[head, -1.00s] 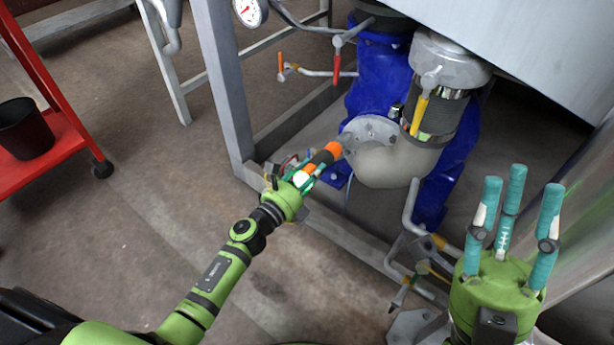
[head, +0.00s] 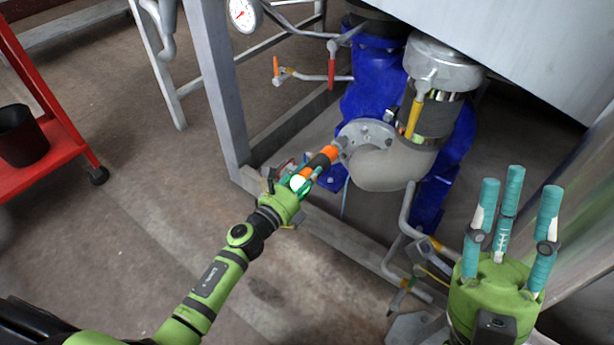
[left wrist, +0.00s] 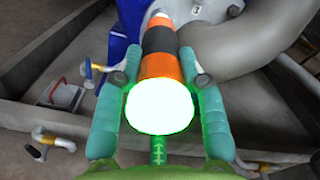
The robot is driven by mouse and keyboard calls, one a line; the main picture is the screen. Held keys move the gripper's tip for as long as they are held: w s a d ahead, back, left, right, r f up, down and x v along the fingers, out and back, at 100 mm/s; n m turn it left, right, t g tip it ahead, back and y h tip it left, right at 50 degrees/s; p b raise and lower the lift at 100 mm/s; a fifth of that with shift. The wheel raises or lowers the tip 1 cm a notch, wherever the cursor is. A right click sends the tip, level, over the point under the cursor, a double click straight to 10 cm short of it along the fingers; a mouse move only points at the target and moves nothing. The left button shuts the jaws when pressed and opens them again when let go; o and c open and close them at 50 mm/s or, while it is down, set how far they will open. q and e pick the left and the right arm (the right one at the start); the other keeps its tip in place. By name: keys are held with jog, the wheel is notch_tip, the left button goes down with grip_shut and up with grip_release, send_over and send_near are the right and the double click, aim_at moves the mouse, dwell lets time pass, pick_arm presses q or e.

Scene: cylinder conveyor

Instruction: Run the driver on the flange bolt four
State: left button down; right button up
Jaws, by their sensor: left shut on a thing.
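The driver (head: 322,159), orange and black with a grey nose, is gripped in my left gripper (head: 300,183). Its rear end glows white-green, filling the middle of the left wrist view (left wrist: 160,105) between the teal fingers. The driver's nose reaches the left edge of the round grey flange (head: 376,131) on the pipe elbow; whether it touches a bolt cannot be told. Small bolts show on the flange face, but bolt four cannot be picked out in the head view. My right gripper (head: 510,215) is open and empty, its fingers pointing up at the right.
Thin pipes with valve handles (head: 331,70) are nearby. A red cart (head: 55,145) stands far left; floor between is clear.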

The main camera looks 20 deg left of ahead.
pick_arm(q)
jog(key=shift+w+d+r, duration=0.15)
jog(key=shift+w+d, duration=0.05)
jog(key=shift+w, duration=0.3)
jog(key=shift+w+d+r, duration=0.1)
jog(key=shift+w+d, duration=0.05)
jog(key=shift+w, duration=0.3)
dwell(1.6)
jog(key=shift+b, duration=0.3)
dwell(0.7)
jog(key=shift+s+a+f, duration=0.1)
jog(key=shift+s+a, duration=0.05)
jog(key=shift+s, duration=0.3)
jog(key=shift+v, duration=1.3)
jog(key=shift+a, duration=0.1)
